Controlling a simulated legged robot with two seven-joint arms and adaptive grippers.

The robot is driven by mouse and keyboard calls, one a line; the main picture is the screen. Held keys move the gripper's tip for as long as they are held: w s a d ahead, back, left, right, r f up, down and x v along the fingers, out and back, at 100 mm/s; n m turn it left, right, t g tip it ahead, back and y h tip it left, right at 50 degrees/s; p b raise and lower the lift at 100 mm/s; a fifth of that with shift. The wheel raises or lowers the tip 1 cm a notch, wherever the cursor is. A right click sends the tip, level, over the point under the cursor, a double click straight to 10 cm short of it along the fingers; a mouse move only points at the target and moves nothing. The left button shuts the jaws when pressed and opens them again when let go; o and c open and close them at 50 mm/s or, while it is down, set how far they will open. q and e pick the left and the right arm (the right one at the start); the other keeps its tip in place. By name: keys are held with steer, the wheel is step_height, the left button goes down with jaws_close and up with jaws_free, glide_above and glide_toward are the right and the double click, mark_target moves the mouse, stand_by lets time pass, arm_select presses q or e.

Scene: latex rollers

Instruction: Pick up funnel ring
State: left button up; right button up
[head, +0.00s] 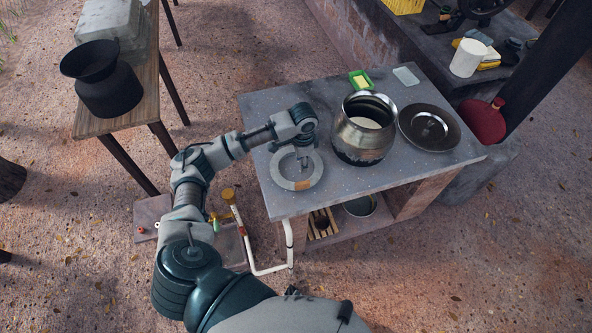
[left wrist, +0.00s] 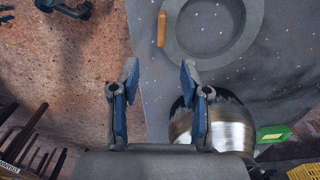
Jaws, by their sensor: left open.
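The funnel ring (head: 283,184) is a flat grey ring with a small orange-brown piece on its rim. It lies flat on the grey stone table near the left end. My left gripper (head: 303,160) is over the ring in the head view, pointing down. In the left wrist view the ring (left wrist: 207,62) shows at the top, beyond the fingertips, with its upper part cut off. The left gripper's blue fingers (left wrist: 159,72) are spread with nothing between them. My right gripper does not show in either view.
The table (head: 400,177) also holds a metal pot (head: 364,139) right of the ring, a dark round lid (head: 430,119) and a green tray (head: 354,82). A white pipe (head: 290,245) runs down the table's front. A wooden bench with a black pot (head: 105,90) stands at left.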

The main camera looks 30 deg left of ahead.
arm_select(q)
glide_toward(303, 183)
step_height(303, 183, down, 5)
steer(key=f, duration=0.4)
steer(key=a+f, duration=0.1)
steer(key=f, duration=0.1)
steer(key=shift+w+f, duration=0.1)
steer(key=shift+w, duration=0.05)
steer(key=shift+d, duration=0.35)
steer(key=shift+c, duration=0.9)
steer(key=shift+d, duration=0.15)
jaws_close()
